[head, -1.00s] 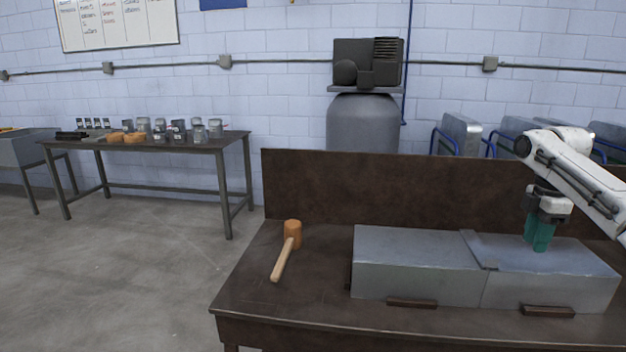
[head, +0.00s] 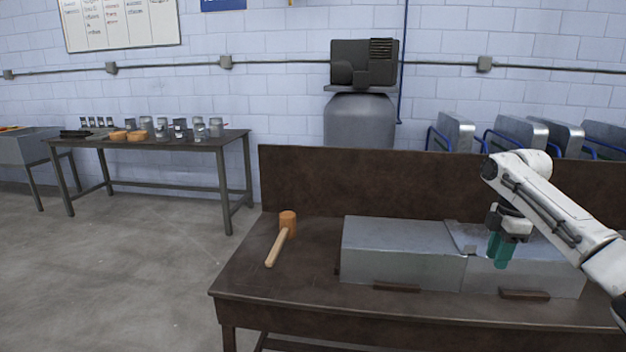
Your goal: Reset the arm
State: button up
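My gripper (head: 501,262) hangs from my white arm at the right of the head view, with its teal fingers pointing down. It is in front of the right part of a grey sheet-metal duct (head: 400,262) on the brown workbench. The fingers look close together, but I cannot make out the gap between them. No object shows in them. Whether the fingertips touch the duct is not clear.
A mallet (head: 281,238) with an orange head lies on the workbench (head: 290,305) left of the duct. Wooden blocks (head: 397,287) sit along the duct's front edge. A backboard (head: 350,182) rises behind. A side table (head: 200,143) holds several jars. The floor at left is clear.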

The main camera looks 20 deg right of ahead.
jog(key=w+a+f+y, duration=0.15)
jog(key=a+f, duration=0.25)
jog(key=a, duration=0.4)
jog(key=w+a+f+t, duration=0.1)
jog(key=w+a+f, duration=0.1)
jog(key=a+f, duration=0.4)
jog(key=w+a+f, duration=0.2)
jog(key=a+f, duration=0.1)
jog(key=a, duration=0.6)
jog(key=s+a+f+m+y, duration=0.1)
jog(key=s+a+f, duration=0.25)
jog(key=a, duration=0.35)
jog(key=s+a+f+m+y, duration=0.1)
jog(key=s+a+f+m, duration=0.1)
jog(key=a+f, duration=0.35)
jog(key=s+a+f+m+h, duration=0.1)
jog(key=s+a+f+m, duration=0.2)
jog(key=s, duration=0.5)
jog(key=s+a+f+m, duration=0.2)
jog(key=s+a+f, duration=0.15)
jog(key=s, duration=0.45)
jog(key=s+d+m+h, duration=0.1)
jog(key=s+d+m, duration=0.1)
jog(key=s, duration=0.6)
jog(key=s+d+r+m+h, duration=0.1)
jog(key=s+d, duration=0.3)
jog(key=s, duration=0.4)
jog(key=shift+s+r+m+h, duration=0.2)
jog(key=shift+s+m+h, duration=0.05)
jog(key=shift+m+h, duration=0.45)
